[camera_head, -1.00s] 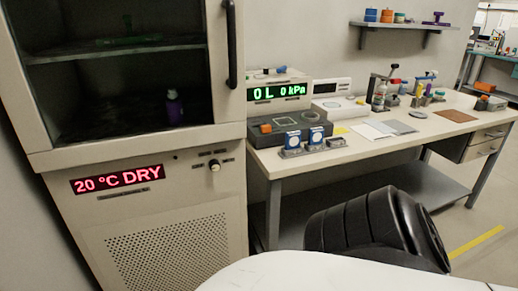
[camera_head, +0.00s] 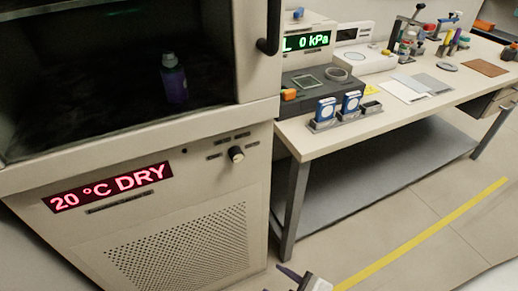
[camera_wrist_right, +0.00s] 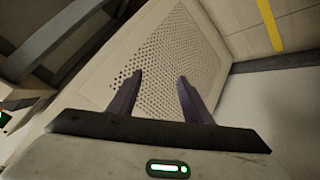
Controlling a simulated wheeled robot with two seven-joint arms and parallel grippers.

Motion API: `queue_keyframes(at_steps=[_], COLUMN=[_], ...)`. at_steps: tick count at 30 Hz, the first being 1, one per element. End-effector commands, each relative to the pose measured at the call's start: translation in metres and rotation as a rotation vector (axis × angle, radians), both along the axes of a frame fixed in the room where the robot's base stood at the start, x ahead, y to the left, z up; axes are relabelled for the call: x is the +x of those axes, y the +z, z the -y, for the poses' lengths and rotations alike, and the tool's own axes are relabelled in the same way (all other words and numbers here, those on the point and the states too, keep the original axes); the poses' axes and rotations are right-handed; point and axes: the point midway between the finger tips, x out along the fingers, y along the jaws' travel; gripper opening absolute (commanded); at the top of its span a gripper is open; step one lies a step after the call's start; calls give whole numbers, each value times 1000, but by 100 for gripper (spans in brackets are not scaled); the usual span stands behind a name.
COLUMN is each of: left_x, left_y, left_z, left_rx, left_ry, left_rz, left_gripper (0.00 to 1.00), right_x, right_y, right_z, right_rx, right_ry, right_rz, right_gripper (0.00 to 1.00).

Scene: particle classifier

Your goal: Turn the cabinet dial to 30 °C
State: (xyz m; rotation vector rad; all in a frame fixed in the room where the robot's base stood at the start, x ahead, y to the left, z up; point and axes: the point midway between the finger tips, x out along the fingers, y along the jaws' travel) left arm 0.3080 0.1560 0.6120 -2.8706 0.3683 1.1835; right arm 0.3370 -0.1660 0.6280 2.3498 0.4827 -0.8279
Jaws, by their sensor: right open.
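The cabinet (camera_head: 150,150) fills the left of the head view. Its dial (camera_head: 236,154) is a small round knob with a pale front, on the panel below the open compartment. The red display (camera_head: 109,187) left of the dial reads 20 °C DRY. My right gripper (camera_head: 290,280) shows at the bottom edge of the head view, below and apart from the dial. In the right wrist view its two dark fingers (camera_wrist_right: 158,86) are apart with nothing between them, facing the perforated lower panel (camera_wrist_right: 172,50). The dial is not clear in the wrist view. My left gripper is not in view.
A workbench (camera_head: 330,140) stands right of the cabinet, with blue-faced devices (camera_head: 338,108) near its front edge. The cabinet's door handle (camera_head: 270,28) sticks out at the top. A purple bottle (camera_head: 174,80) stands inside the cabinet. Floor with a yellow line (camera_head: 430,233) lies clear at right.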

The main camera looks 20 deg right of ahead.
Motion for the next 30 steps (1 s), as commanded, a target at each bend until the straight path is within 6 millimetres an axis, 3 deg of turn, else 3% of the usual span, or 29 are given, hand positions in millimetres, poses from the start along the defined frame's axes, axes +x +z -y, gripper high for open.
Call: queue_keyframes(at_steps=[3, 7, 12, 15, 20, 23, 30], left_x=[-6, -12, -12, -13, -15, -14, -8], left_y=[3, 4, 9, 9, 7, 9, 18], left_z=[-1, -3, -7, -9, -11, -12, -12], left_rx=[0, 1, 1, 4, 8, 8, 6], left_ry=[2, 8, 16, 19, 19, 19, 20], left_rz=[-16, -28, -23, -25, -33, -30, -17], left_gripper=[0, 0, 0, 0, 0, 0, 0], right_x=[42, 81, 112, 119, 126, 137, 181], right_y=[46, 104, 176, 204, 224, 226, 227], right_z=[9, 14, 9, 3, -2, -2, -3], right_rx=[-545, -1214, -1969, -2266, -2481, -2502, -2496], right_ry=[334, 639, 848, 891, 906, 906, 903], right_rz=[197, 376, 478, 481, 467, 464, 463], right_gripper=[45, 45, 45, 45, 45, 45, 45])
